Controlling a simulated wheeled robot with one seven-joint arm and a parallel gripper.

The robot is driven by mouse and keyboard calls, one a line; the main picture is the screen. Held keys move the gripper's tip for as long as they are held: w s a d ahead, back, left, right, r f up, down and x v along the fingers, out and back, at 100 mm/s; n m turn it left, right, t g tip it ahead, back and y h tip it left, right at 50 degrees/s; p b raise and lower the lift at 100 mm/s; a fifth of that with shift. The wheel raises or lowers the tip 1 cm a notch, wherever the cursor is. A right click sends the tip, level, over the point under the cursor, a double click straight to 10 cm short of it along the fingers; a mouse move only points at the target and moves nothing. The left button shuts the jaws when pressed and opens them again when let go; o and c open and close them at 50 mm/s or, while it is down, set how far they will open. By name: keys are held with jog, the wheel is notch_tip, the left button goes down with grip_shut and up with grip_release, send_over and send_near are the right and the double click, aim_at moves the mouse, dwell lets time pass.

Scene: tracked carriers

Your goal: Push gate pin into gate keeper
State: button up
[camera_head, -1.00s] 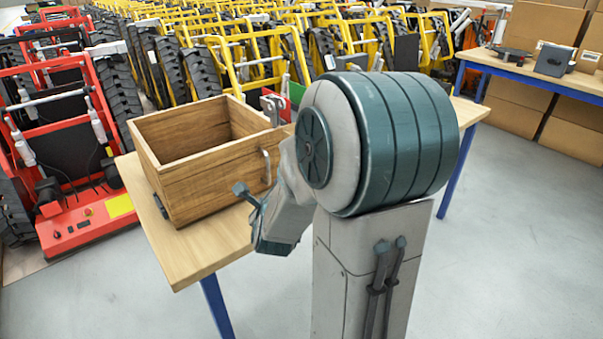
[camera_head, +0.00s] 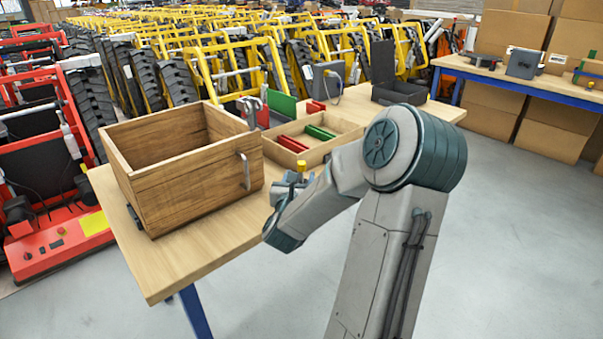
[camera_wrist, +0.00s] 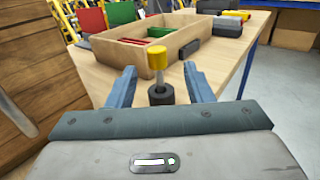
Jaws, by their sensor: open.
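A pin with a yellow knob and metal shaft (camera_wrist: 157,60), apparently the gate pin, stands upright in a black collar (camera_wrist: 160,94), apparently the gate keeper. Part of the shaft shows between knob and collar. In the head view only the yellow knob (camera_head: 301,166) shows clearly, at the table's near edge; my arm hides what is below. My gripper (camera_wrist: 158,77) is open, one blue finger on each side of the pin in the wrist view, with gaps on both sides. In the head view my gripper (camera_head: 285,190) is partly hidden by its own wrist.
A wooden box with a metal handle (camera_head: 190,179) stands on the table to the left. A shallow wooden tray (camera_head: 340,139) holding red and green bars lies behind the pin. A dark open case (camera_head: 398,92) stands at the far end. The table's front left corner is bare.

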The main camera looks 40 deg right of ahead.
aim_at(301, 167)
jog(key=shift+r+x, duration=0.15)
jog(key=shift+x, duration=1.45)
jog(key=shift+r+x, duration=0.15)
jog(key=shift+x, duration=1.45)
jog(key=shift+w+a, duration=0.1)
jog(key=shift+a, duration=0.05)
grip_shut()
